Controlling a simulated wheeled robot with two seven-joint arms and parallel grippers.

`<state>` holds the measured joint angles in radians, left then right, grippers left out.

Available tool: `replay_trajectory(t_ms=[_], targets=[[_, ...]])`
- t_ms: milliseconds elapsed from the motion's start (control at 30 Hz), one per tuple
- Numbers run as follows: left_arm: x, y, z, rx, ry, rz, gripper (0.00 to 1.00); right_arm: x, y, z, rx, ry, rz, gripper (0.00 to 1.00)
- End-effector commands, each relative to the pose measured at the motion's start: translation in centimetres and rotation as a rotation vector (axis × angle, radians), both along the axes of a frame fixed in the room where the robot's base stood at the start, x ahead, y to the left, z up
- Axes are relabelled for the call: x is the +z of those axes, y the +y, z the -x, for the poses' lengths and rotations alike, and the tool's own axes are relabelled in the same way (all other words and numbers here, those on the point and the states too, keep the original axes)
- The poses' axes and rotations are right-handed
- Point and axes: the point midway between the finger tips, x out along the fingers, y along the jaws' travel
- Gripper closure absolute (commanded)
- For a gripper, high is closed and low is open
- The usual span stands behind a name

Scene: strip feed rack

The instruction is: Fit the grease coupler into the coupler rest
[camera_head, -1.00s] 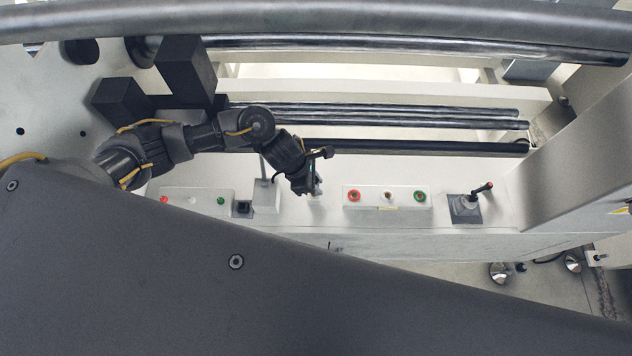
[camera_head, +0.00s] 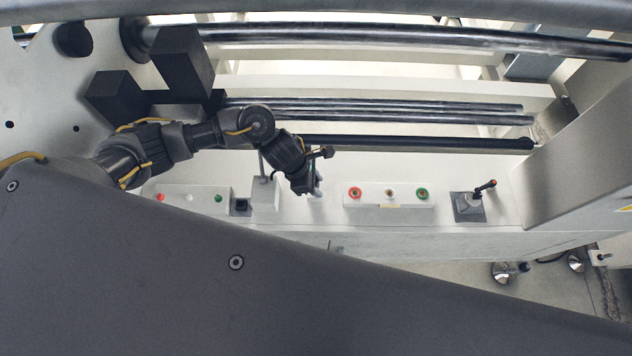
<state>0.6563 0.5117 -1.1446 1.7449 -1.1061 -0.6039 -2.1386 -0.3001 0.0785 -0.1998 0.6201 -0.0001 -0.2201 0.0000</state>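My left gripper (camera_head: 313,190) is over the pale ledge of the machine, between two button boxes. It points down and toward the right of the ledge. A small light grey piece shows at its fingertips, but I cannot tell whether it is a finger or the grease coupler. A small dark square socket (camera_head: 241,207) sits left of the gripper, beside a light grey block (camera_head: 265,195) with a thin upright rod. The socket may be the coupler rest; I cannot tell for sure. The gripper is apart from the socket. My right gripper is out of view.
A button box (camera_head: 388,203) with red, white and green buttons stands right of the gripper. Another button box (camera_head: 190,201) is at the left. A lever on a square base (camera_head: 470,205) is farther right. Dark rollers (camera_head: 400,143) run behind the ledge. My dark body hides the lower left.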

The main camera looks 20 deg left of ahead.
Motion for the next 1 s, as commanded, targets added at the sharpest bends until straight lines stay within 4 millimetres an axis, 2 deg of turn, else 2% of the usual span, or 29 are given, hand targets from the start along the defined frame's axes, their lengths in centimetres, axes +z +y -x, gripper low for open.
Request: replay_trajectory(t_ms=[33,100,367,467,800,1000], targets=[[0.0,0.0,0.0,0.000,0.000,0.000,0.58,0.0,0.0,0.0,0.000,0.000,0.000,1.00],[0.0,0.0,0.0,0.000,0.000,0.000,0.51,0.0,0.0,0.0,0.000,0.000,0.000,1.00],[0.1,0.0,0.0,0.000,0.000,0.000,0.51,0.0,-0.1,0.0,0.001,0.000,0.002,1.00],[0.7,0.3,0.0,-0.001,-0.002,0.001,0.51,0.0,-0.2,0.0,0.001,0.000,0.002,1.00],[6.5,2.8,0.6,-0.002,-0.005,0.001,0.51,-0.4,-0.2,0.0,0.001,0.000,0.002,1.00],[9.0,3.9,0.9,-0.001,-0.003,-0.001,0.51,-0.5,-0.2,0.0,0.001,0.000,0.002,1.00]])
